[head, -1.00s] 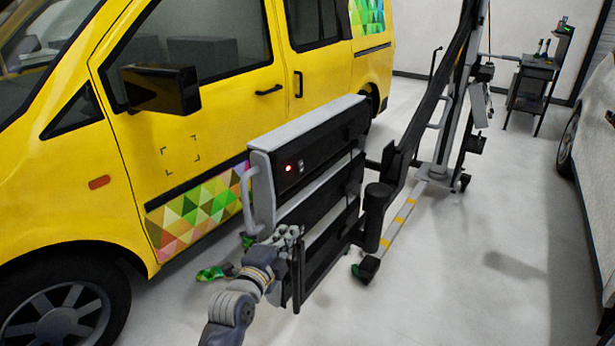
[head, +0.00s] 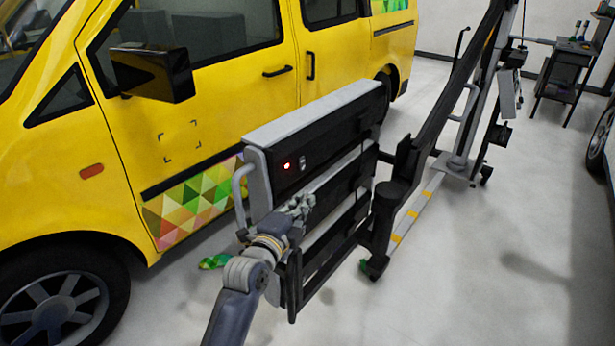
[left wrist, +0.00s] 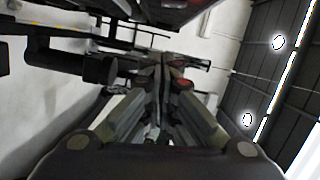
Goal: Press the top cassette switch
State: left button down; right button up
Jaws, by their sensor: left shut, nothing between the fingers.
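The top cassette (head: 325,135) is a grey and black box on the machine in the middle of the head view. Its dark face carries a lit red light (head: 287,166) and a small light switch (head: 302,160) just right of it. My left gripper (head: 303,203) is shut and empty. In the head view it appears just below the switch, in front of the cassette stack; whether it touches the cassette I cannot tell. In the left wrist view its closed fingers (left wrist: 165,75) point at dark machine parts; the switch does not show there. My right gripper is not in view.
A yellow van (head: 190,90) with a colored triangle pattern stands close behind the machine. Lower cassettes (head: 340,215) lie beneath the top one. A dark slanted mast (head: 455,90) rises at right. The floor (head: 470,270) at right is clear.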

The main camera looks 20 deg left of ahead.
aim_at(302, 164)
pick_arm(q)
jog(key=w+a+f, duration=0.1)
jog(key=w+a, duration=0.1)
jog(key=w, duration=0.9)
jog(key=shift+w+a, duration=0.3)
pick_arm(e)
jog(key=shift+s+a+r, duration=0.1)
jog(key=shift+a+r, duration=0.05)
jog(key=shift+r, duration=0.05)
pick_arm(q)
jog(key=shift+f, duration=0.1)
